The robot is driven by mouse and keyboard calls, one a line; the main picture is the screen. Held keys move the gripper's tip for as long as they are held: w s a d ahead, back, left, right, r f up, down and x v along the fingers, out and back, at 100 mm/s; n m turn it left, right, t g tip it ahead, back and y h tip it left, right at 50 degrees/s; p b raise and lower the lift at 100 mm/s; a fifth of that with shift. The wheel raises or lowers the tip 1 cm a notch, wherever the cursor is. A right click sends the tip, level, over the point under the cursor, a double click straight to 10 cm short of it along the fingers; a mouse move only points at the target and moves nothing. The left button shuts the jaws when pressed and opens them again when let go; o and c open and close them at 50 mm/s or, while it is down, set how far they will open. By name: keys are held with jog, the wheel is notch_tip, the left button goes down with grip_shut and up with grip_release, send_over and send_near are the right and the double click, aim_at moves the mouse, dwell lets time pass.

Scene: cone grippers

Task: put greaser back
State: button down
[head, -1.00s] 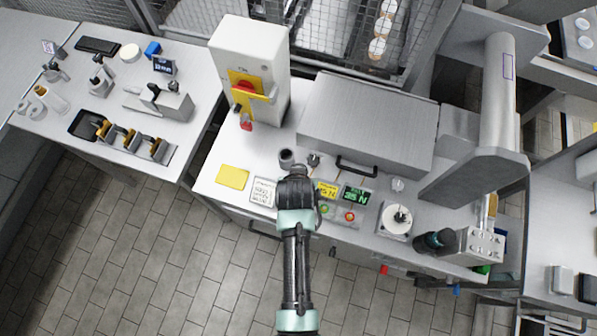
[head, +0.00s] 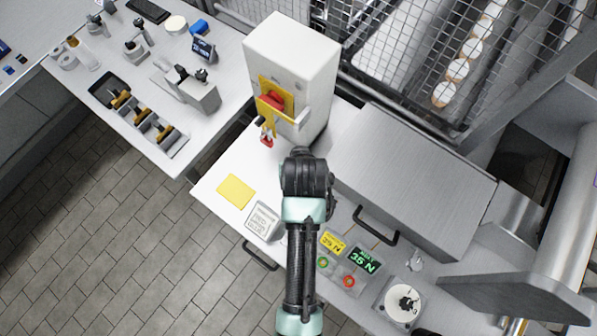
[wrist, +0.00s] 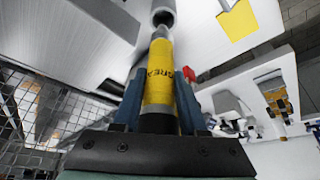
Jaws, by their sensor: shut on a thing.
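The greaser (wrist: 159,80) is a yellow cylinder with dark lettering, a dark lower end and a grey neck, in the middle of the wrist view. My gripper (wrist: 159,102) is shut on it, with one blue-grey finger on each side. A grey round socket or cup (wrist: 163,12) shows at the top of the wrist view, in line with the greaser's neck. I cannot tell whether the two touch. In the head view my wrist (head: 306,172) covers the greaser, the fingers and the cup.
A white cabinet with a red and yellow switch (head: 275,100) stands just behind my wrist. A steel cover (head: 405,160) is to the right. A yellow pad (head: 236,191), a white label plate (head: 263,221) and green displays (head: 364,260) lie near the bench's front. Wire mesh stands behind.

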jog(key=shift+w+f, duration=0.15)
jog(key=shift+f, duration=0.15)
notch_tip(320, 180, down, 5)
jog(key=shift+a+r+p, duration=0.1)
jog(key=shift+r+p, duration=0.1)
jog(key=shift+p, duration=0.15)
jog(key=shift+f, duration=2.3)
jog(key=shift+f, duration=0.2)
jog(key=shift+c, duration=2.2)
grip_release()
